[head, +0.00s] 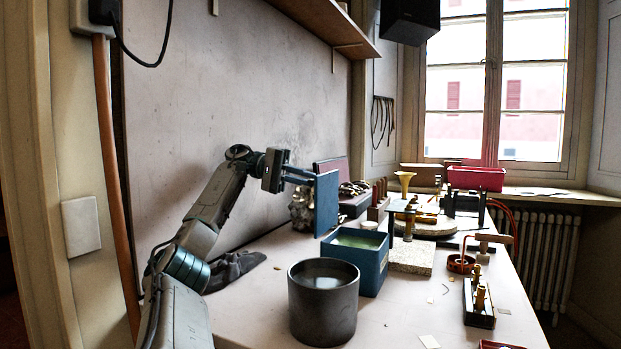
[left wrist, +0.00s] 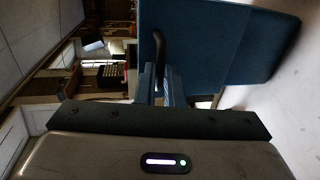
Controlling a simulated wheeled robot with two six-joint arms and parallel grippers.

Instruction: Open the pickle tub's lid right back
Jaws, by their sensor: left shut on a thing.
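The pickle tub (head: 372,270) is a blue open box with pale green liquid inside, standing on the bench in the head view. Its blue lid (head: 327,203) stands about upright at the tub's left back edge, clear of the opening. My left gripper (head: 298,176) is beside the lid's upper left part and shut on its handle. In the left wrist view the lid (left wrist: 225,40) fills the upper right, and its dark curved handle (left wrist: 159,48) lies at the fingers (left wrist: 158,85). My right gripper does not show.
A dark round pot (head: 323,315) with liquid stands in front of the tub. A dark glove-like thing (head: 236,268) lies at left by the wall. A speckled stone block (head: 411,258) is close right of the tub. Small brass parts in a dark holder (head: 479,303) stand farther right.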

